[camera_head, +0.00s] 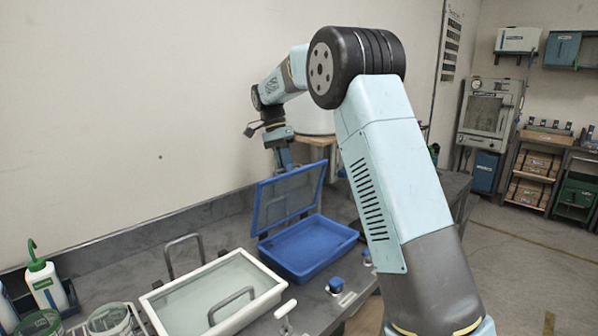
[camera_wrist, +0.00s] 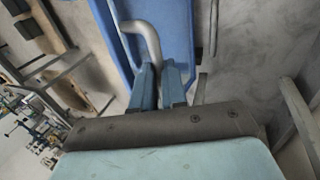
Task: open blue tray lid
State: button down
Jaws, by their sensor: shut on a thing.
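The blue tray (camera_head: 310,252) stands on the grey bench with its inside showing. Its blue-framed lid (camera_head: 318,186) is raised steeply at the tray's back edge, tilted up, with a greyish panel. My gripper (camera_head: 284,163) is at the lid's upper edge. In the wrist view my gripper's two blue fingers (camera_wrist: 159,75) are closed around a grey bent handle (camera_wrist: 148,36) beside the blue lid (camera_wrist: 176,30). The exact grip is partly hidden behind the lid in the head view.
A white tray (camera_head: 275,293) with grey handles stands at the front left. A green-capped bottle (camera_head: 45,285) and jars (camera_head: 110,321) are at the far left. A wall runs behind the bench.

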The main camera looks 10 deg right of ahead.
jog(key=shift+w+a+f, duration=0.25)
jog(key=shift+w+a, duration=0.3)
jog(key=shift+w, duration=0.2)
jog(key=shift+w+a+f, duration=0.25)
jog(key=shift+w+a, duration=0.3)
jog(key=shift+w, duration=0.15)
jog(key=c, duration=1.5)
grip_release()
jog(key=shift+w, duration=0.1)
jog(key=o, duration=0.3)
jog(key=shift+r, duration=0.1)
jog(key=shift+o, duration=0.2)
jog(key=shift+r, duration=0.1)
jog(key=v, duration=0.7)
